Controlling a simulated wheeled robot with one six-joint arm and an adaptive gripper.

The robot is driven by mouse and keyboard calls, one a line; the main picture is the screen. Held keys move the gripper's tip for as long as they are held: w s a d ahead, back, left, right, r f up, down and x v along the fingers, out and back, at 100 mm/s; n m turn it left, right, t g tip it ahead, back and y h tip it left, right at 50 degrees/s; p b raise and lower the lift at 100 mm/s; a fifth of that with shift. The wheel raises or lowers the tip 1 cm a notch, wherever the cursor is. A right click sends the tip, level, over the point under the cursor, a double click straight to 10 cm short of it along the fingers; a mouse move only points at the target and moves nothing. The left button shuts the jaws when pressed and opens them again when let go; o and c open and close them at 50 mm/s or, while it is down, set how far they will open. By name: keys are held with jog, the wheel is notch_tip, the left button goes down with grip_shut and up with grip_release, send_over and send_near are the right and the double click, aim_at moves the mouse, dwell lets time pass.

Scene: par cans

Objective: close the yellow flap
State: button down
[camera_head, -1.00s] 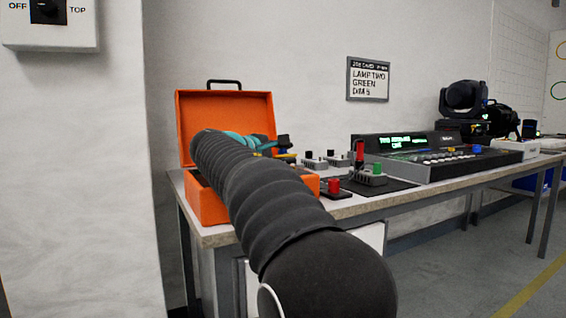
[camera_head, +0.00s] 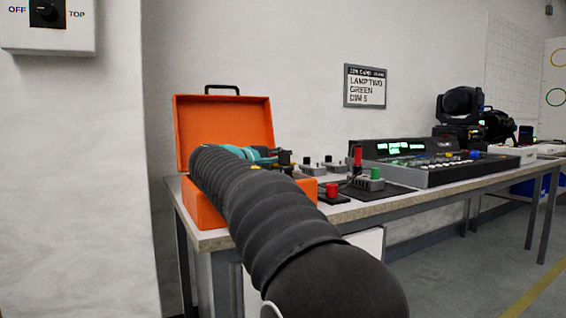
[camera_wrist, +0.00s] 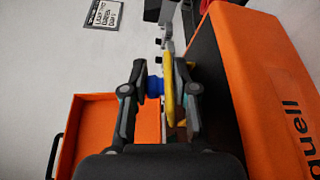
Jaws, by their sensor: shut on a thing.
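The yellow flap (camera_wrist: 170,96) shows edge-on between the fingers of my gripper (camera_wrist: 160,80) in the wrist view. A blue knob (camera_wrist: 153,86) sits against its left face. My gripper is shut on the flap, with the knob on the left finger's side. In the head view my gripper (camera_head: 284,158) is at the right of the open orange case (camera_head: 205,207), and my arm hides most of the case's inside. The flap cannot be made out clearly there.
The case's raised orange lid (camera_head: 225,122) stands behind my arm. A red button (camera_head: 332,190), a grey box with a green knob (camera_head: 371,181) and a lighting console (camera_head: 440,172) stand to the right on the table (camera_head: 215,238). A sign (camera_head: 365,86) hangs on the wall.

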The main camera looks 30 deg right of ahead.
jog(key=shift+r, duration=0.1)
jog(key=c, duration=1.1)
grip_release()
jog(key=v, duration=1.2)
